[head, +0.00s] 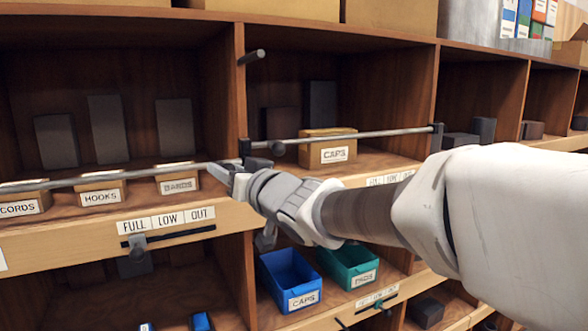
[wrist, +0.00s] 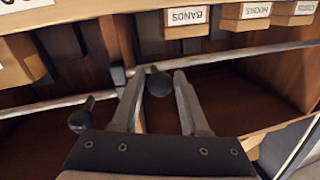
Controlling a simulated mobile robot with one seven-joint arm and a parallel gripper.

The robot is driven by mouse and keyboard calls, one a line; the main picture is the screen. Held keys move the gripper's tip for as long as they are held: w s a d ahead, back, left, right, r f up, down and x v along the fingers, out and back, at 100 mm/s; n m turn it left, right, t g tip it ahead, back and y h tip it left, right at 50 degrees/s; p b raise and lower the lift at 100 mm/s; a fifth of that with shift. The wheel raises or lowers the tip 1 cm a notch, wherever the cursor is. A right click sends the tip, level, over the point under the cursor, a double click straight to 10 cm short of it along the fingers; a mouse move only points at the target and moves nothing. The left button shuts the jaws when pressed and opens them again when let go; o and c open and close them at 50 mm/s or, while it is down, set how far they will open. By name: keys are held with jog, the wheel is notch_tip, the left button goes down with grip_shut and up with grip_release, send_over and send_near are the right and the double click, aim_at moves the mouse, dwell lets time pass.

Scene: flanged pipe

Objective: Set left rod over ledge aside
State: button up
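The left rod (head: 65,182) is a thin grey bar running across the front of the left bay, above the ledge (head: 60,243). Its right end reaches my gripper (head: 232,176) near the divider. In the wrist view, which looks upside down, the rod (wrist: 240,54) runs off to the right, past the fingertips. My gripper (wrist: 158,78) is open. A dark round knob (wrist: 158,83) shows between its fingers; I cannot tell whether they touch it. The fingers are partly hidden by the wrist in the head view.
A second rod (head: 370,134) crosses the right bay to a dark bracket (head: 437,137). A dark peg (head: 251,57) juts from the divider. Blue (head: 290,281) and green (head: 347,268) bins sit below.

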grip_shut()
dwell(1.1)
